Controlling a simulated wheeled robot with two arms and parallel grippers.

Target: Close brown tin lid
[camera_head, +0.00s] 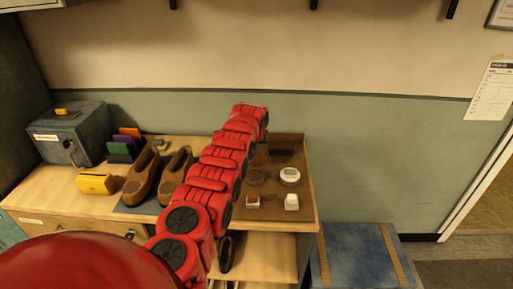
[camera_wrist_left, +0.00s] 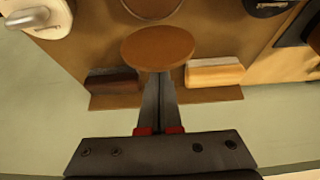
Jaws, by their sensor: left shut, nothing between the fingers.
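The brown tin lid (camera_wrist_left: 158,46) is a flat round disc in the left wrist view. A round rim (camera_wrist_left: 151,11), which looks like the tin's body, is cut off by the top edge just beyond it. In the head view a dark round tin (camera_head: 256,176) sits on the tray, partly beside my red arm. My left gripper (camera_wrist_left: 158,78) is shut and empty, its fingertips at the lid's near edge; I cannot tell whether they touch. The head view hides the fingertips behind my arm. My right gripper is not in view.
The brown tray (camera_head: 306,215) also holds a white round tin (camera_head: 290,174) and small white-topped items (camera_head: 291,201). Two brushes flank the fingers: a dark one (camera_wrist_left: 113,80) and a pale-edged one (camera_wrist_left: 215,73). Brown shoes (camera_head: 143,178) stand left of my arm. A wall rises behind.

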